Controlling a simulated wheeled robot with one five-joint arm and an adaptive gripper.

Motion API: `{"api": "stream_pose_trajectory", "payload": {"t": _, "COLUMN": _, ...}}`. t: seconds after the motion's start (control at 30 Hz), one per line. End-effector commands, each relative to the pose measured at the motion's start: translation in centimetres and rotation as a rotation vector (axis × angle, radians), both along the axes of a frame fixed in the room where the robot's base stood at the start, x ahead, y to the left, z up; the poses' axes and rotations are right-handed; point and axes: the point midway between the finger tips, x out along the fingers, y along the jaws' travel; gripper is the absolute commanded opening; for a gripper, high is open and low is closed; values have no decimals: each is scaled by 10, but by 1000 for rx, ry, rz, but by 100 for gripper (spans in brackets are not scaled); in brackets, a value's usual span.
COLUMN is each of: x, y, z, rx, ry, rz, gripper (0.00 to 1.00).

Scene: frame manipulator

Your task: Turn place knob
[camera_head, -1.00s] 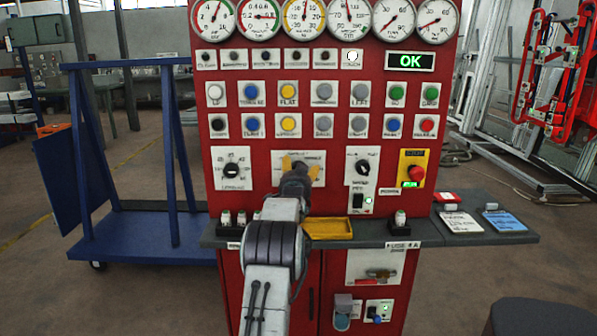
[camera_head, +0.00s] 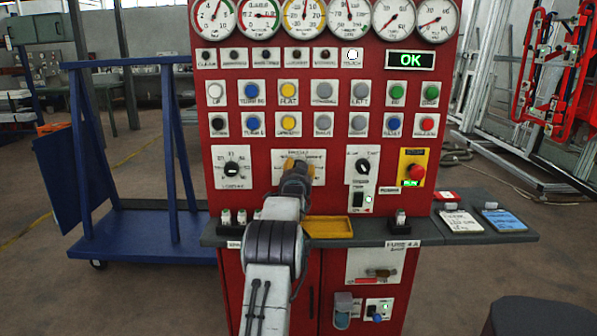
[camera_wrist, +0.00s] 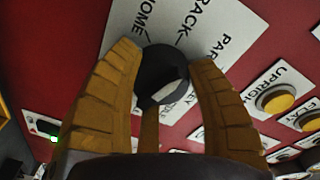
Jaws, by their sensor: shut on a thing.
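The place knob (camera_wrist: 160,68) is black with a pale bar on its face, in the middle of a white label plate (camera_wrist: 190,35) in the wrist view. The words HOME, RACK and PARK can be read around it. My gripper (camera_wrist: 163,58) has its yellow fingers shut on the knob, one on each side, with a third below. In the head view my gripper (camera_head: 297,166) is against the centre plate (camera_head: 316,157) of the red panel (camera_head: 270,200) and hides the knob. I cannot tell which word the knob points to.
Other black knobs sit left (camera_head: 231,168) and right (camera_head: 362,167) of the centre plate. A red emergency button (camera_head: 416,172) is further right. Rows of push buttons are above. A grey shelf (camera_head: 370,232) with a yellow tray (camera_head: 328,227) is below. The display (camera_head: 411,60) reads OK.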

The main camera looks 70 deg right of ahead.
Motion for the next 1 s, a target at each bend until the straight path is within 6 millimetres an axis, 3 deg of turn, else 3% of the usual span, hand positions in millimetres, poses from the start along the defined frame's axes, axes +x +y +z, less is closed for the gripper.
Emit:
{"api": "stream_pose_trajectory", "payload": {"t": 0.17, "x": -1, "y": 0, "z": 2, "rx": -5, "ry": -1, "rz": -1, "gripper": 18}}
{"api": "stream_pose_trajectory", "payload": {"t": 0.47, "x": -1, "y": 0, "z": 3, "rx": 10, "ry": -58, "rz": -1, "gripper": 18}}
{"api": "stream_pose_trajectory", "payload": {"t": 1.0, "x": -1, "y": 0, "z": 3, "rx": 112, "ry": -380, "rz": -6, "gripper": 18}}
